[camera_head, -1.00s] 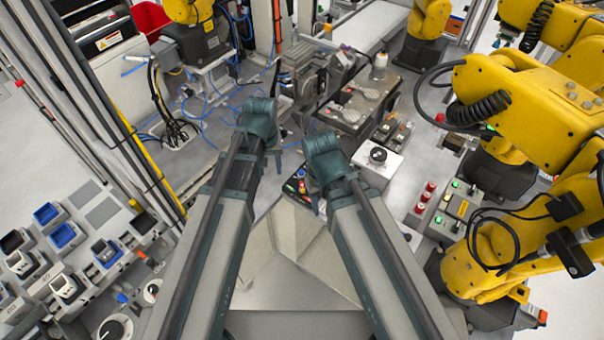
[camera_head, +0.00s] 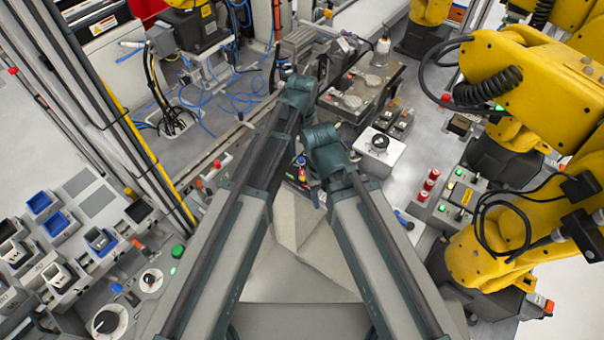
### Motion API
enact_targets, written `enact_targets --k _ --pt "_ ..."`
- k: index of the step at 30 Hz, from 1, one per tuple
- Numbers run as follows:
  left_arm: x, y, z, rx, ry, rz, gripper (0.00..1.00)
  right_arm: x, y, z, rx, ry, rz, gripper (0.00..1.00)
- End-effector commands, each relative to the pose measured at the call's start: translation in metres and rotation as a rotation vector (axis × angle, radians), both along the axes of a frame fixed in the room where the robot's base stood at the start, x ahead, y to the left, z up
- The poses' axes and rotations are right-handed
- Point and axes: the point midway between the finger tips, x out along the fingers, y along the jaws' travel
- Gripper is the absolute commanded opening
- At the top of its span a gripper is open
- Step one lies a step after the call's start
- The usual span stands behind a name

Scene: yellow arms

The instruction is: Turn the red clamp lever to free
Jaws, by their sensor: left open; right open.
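No lever shows clearly enough to be named the red clamp lever. Another red-tipped handle (camera_head: 217,163) stands left of my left arm. I cannot tell whether either is the clamp lever. My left gripper (camera_head: 297,90) is open, just below the grey fixture (camera_head: 303,44). My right gripper (camera_head: 320,145) is open, lower and to the right, left of a white box with a black dial. The fingers of both are mostly hidden by their own wrists.
The white dial box (camera_head: 378,153) and a dark bench (camera_head: 362,88) with round plates lie ahead. Large yellow robot arms (camera_head: 520,75) crowd the right, above a button panel (camera_head: 461,197). Blue cables (camera_head: 225,100) lie at upper left.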

Motion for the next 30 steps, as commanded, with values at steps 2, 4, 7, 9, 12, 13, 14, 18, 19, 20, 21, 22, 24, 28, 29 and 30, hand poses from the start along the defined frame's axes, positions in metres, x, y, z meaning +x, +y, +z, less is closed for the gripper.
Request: enact_targets --k 2,4,7,9,12,13,14,18,19,20,21,22,24,28,29,30 --pt "0.0 0.0 -0.019 0.0 0.0 0.0 0.47 0.0 0.0 -0.019 0.0 0.0 0.001 0.5" --pt "0.0 0.0 -0.029 0.0 0.0 0.0 0.47 0.0 0.0 -0.029 -0.001 0.0 0.002 0.5" --pt "0.0 0.0 -0.044 0.0 0.0 0.0 0.47 0.0 0.0 -0.044 -0.001 0.0 0.002 0.5" --pt "0.0 0.0 -0.054 0.0 0.0 0.0 0.47 0.0 0.0 -0.054 -0.001 0.0 0.001 0.5" --pt "0.0 0.0 -0.068 0.0 0.0 0.0 0.47 0.0 0.0 -0.068 -0.001 0.0 0.0 0.5" --pt "0.0 0.0 -0.072 0.0 0.0 0.0 0.47 0.0 0.0 -0.072 -0.001 0.0 0.0 0.5" --pt "0.0 0.0 -0.077 0.0 0.0 0.0 0.47 0.0 0.0 -0.077 -0.001 0.0 0.0 0.5" --pt "0.0 0.0 -0.095 0.0 0.0 0.0 0.47 0.0 0.0 -0.095 -0.001 0.0 -0.001 0.5" --pt "0.0 0.0 -0.099 0.0 0.0 0.0 0.47 0.0 0.0 -0.099 -0.001 0.0 -0.001 0.5" --pt "0.0 0.0 -0.101 0.0 0.0 0.0 0.47 0.0 0.0 -0.101 -0.001 0.0 -0.001 0.5" --pt "0.0 0.0 -0.105 0.0 0.0 0.0 0.47 0.0 0.0 -0.104 0.0 0.0 -0.001 0.5" --pt "0.0 0.0 -0.106 0.0 0.0 0.0 0.47 0.0 0.0 -0.106 0.0 0.0 -0.001 0.5" --pt "0.0 0.0 -0.109 0.0 0.0 0.0 0.47 0.0 0.0 -0.109 0.0 0.0 -0.001 0.5" --pt "0.0 0.0 -0.109 0.0 0.0 0.0 0.47 0.0 0.0 -0.109 -0.001 0.0 -0.001 0.5" --pt "0.0 0.0 -0.109 0.0 0.0 0.0 0.47 0.0 0.0 -0.109 -0.001 0.0 -0.001 0.5" --pt "0.0 0.0 -0.108 0.0 0.0 0.0 0.47 0.0 0.0 -0.108 -0.001 0.0 -0.001 0.5"
